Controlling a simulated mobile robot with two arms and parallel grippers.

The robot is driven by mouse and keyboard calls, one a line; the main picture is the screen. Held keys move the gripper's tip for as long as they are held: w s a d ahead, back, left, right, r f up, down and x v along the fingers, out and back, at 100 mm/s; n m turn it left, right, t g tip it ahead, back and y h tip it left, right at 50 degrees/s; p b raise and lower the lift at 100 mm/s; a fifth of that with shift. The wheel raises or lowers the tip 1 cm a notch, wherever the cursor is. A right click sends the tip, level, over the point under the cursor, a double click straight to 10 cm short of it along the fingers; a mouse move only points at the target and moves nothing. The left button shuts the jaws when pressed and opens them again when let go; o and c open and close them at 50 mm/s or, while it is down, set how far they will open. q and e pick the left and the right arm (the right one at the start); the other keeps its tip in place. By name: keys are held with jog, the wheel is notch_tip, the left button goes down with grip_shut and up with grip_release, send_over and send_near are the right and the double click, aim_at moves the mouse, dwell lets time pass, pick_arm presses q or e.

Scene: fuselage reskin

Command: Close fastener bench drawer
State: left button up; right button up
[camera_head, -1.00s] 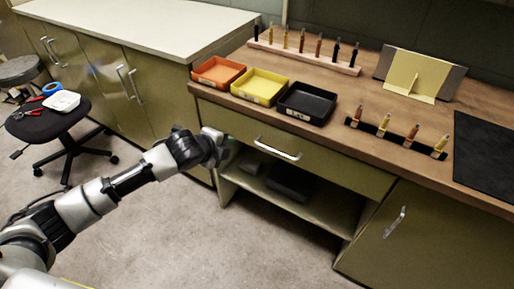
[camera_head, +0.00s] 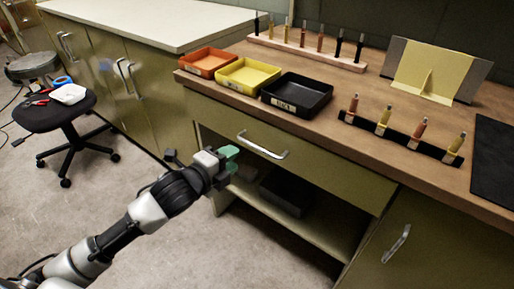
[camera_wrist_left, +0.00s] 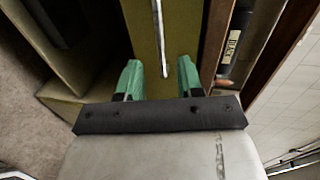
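The fastener bench drawer (camera_head: 320,160) has an olive front with a silver bar handle (camera_head: 262,146), under the brown worktop. Its front looks close to the worktop's edge; I cannot tell whether it stands slightly out. In the left wrist view the handle (camera_wrist_left: 160,38) runs between the fingers, ahead of them. My left gripper (camera_head: 232,160), with green fingertips, is just left of and below the handle. In the wrist view the left gripper (camera_wrist_left: 159,80) is open and empty, with a wide gap between its fingers. My right gripper is not in view.
On the worktop (camera_head: 360,106) stand an orange tray (camera_head: 207,64), a yellow tray (camera_head: 246,76) and a black tray (camera_head: 297,95). Racks of upright tools stand behind and to the right. An open shelf (camera_head: 305,225) lies below the drawer. A stool (camera_head: 60,110) stands at left.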

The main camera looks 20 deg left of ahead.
aim_at(252, 146)
pick_arm(q)
jog(key=b+x, duration=0.1)
jog(key=x, duration=0.7)
jog(key=shift+w+d+f, duration=0.1)
jog(key=shift+w, duration=0.25)
jog(key=shift+w+d, duration=0.2)
jog(key=shift+w, duration=0.2)
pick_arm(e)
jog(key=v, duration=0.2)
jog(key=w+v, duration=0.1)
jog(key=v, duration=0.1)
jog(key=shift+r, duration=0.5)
pick_arm(q)
jog(key=shift+f, duration=0.1)
grip_shut()
